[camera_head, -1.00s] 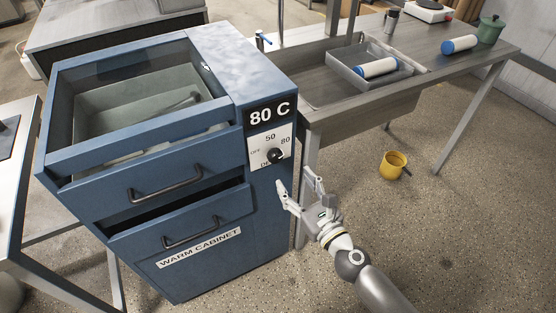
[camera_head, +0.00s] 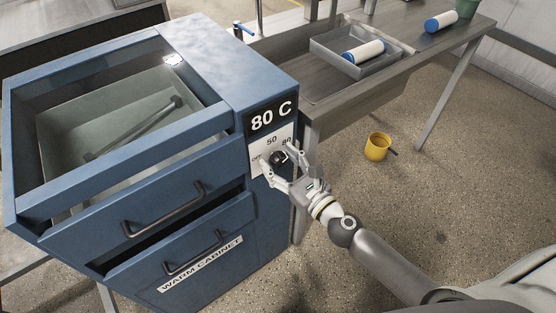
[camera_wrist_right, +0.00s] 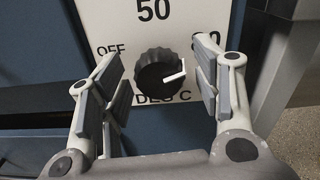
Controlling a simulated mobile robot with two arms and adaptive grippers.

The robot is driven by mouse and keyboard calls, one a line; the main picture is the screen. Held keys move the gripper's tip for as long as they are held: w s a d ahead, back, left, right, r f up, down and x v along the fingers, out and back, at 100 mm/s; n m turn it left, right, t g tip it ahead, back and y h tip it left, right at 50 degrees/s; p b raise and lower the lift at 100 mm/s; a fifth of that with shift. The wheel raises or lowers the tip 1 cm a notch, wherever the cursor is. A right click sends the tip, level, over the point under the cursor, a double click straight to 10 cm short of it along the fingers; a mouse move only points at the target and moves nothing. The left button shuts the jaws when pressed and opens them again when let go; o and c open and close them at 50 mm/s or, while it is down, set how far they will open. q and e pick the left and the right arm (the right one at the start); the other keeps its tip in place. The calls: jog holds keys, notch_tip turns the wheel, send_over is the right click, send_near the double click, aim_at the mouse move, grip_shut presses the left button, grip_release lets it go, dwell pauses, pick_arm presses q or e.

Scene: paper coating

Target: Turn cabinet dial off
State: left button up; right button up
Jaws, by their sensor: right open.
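The black knurled dial (camera_head: 277,157) is on the white scale plate (camera_head: 257,168) on the front of the blue warm cabinet (camera_head: 185,165). In the right wrist view the dial (camera_wrist_right: 158,72) has a white pointer mark on its right side, aimed right and slightly up, toward the partly hidden 80. OFF is printed at upper left of the dial and 50 above it. My right gripper (camera_head: 280,168) is open at the dial; in the right wrist view its fingers (camera_wrist_right: 158,85) stand to either side of the dial with gaps. My left gripper is out of view.
A display reading 80 C (camera_head: 270,119) is above the dial. The lower drawer (camera_head: 180,240) stands slightly open. A bench (camera_head: 330,98) at right holds a grey tray (camera_head: 320,47) with a white roll. A yellow mug (camera_head: 377,147) is on the floor.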

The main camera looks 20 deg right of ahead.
jog(key=shift+c, duration=1.8)
jog(key=c, duration=0.6)
jog(key=shift+c, duration=0.2)
